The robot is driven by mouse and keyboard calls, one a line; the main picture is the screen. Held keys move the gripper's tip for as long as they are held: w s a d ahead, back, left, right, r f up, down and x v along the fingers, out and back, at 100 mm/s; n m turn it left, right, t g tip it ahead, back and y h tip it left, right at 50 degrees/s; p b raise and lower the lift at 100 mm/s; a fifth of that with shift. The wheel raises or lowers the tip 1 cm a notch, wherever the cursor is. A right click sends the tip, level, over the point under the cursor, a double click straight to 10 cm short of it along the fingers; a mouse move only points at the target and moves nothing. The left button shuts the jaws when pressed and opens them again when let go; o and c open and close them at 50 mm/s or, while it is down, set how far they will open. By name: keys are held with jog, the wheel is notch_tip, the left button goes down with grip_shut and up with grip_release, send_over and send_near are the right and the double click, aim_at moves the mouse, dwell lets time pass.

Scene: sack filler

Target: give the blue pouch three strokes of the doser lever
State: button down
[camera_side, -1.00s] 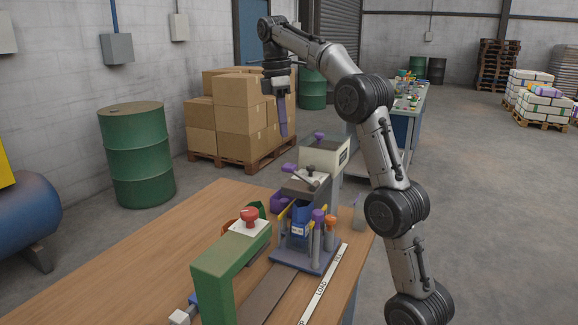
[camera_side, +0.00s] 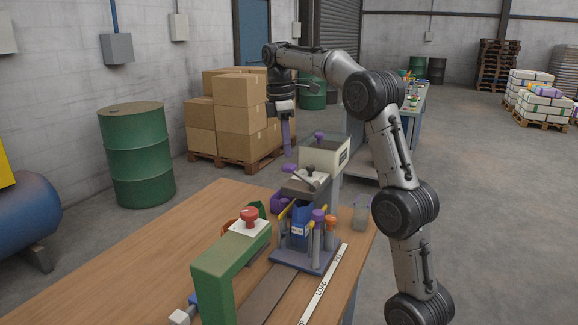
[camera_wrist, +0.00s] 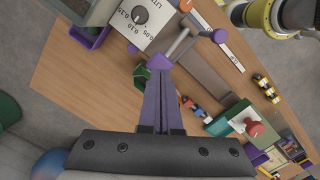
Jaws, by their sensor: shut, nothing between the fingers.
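The blue pouch (camera_side: 301,216) stands upright on the purple-grey base of the sack filler, under the doser, with a small label on its front. The pouch is not clearly visible there.
A grey hopper box (camera_side: 325,155) stands behind the doser. Purple and orange posts (camera_side: 318,222) flank the pouch. A green block with a red button (camera_side: 250,214) stands in front, and a purple bin (camera_wrist: 76,12) beside the dial plate. The left tabletop is clear.

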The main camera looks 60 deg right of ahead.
jog(key=shift+s+f, duration=0.1)
jog(key=shift+f, duration=0.85)
notch_tip(320, 180, down, 3)
jog(key=shift+f, duration=0.2)
jog(key=shift+w+a+r, duration=0.3)
jog(key=shift+w+a, duration=0.15)
jog(key=shift+w, duration=0.2)
jog(key=shift+w+a+r, duration=0.3)
jog(key=shift+w+a, duration=0.1)
jog(key=shift+w, duration=0.2)
jog(key=shift+r, duration=0.1)
notch_tip(320, 180, up, 7)
send_over(288, 165)
jog(key=w+a, duration=0.2)
jog(key=w, duration=0.1)
jog(key=shift+a+r, duration=0.2)
dwell(0.4)
